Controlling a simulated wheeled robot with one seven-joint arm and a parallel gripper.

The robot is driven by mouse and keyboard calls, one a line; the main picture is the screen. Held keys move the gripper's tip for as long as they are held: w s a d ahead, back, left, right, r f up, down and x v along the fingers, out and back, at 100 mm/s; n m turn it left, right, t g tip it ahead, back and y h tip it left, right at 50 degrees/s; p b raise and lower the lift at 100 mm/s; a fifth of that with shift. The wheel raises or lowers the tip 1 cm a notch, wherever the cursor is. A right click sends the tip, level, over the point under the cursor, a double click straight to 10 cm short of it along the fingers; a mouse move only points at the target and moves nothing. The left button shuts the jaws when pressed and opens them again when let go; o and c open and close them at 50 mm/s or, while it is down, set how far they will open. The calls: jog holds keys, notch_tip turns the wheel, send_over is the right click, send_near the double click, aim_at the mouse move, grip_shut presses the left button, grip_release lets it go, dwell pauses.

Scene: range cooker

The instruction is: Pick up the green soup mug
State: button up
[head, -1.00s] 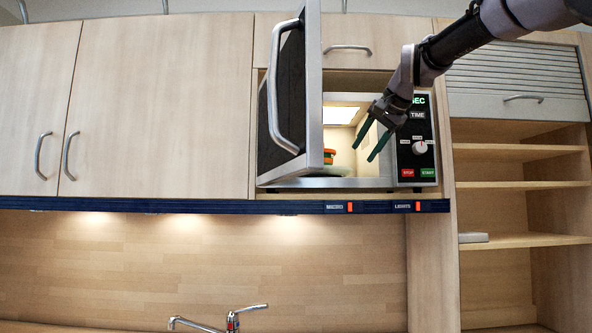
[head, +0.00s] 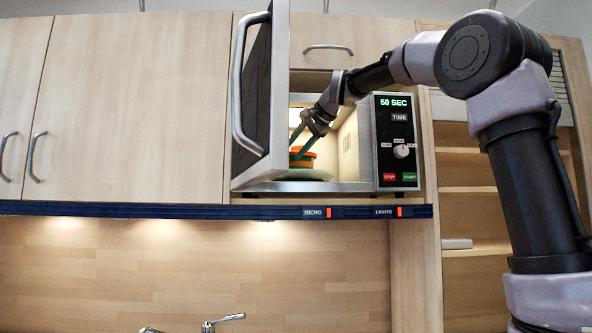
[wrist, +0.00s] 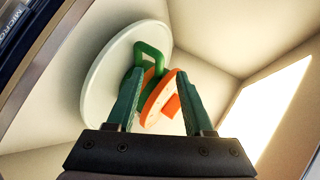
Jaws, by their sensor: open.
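The green soup mug (wrist: 151,50) is inside the open microwave, on the pale round turntable (wrist: 97,88). In the wrist view its green handle shows beyond my fingertips, with an orange, rimmed part nearer to me. In the head view the mug (head: 301,164) shows as green and orange bands, partly hidden by my fingers. My gripper (wrist: 159,73) is open, with its green fingers on either side of the mug's near part. I cannot tell whether they touch it. The gripper also shows in the microwave opening in the head view (head: 296,150).
The open microwave door (head: 279,95) stands just left of the opening. The control panel (head: 397,141) borders it on the right and reads 50 SEC. The lit cavity walls (wrist: 205,28) are close around my gripper. Open shelves (head: 470,190) are at the right.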

aim_at(292, 153)
jog(key=x, duration=0.3)
jog(key=shift+w+f, duration=0.1)
jog(key=shift+w, duration=0.05)
grip_shut()
dwell(1.2)
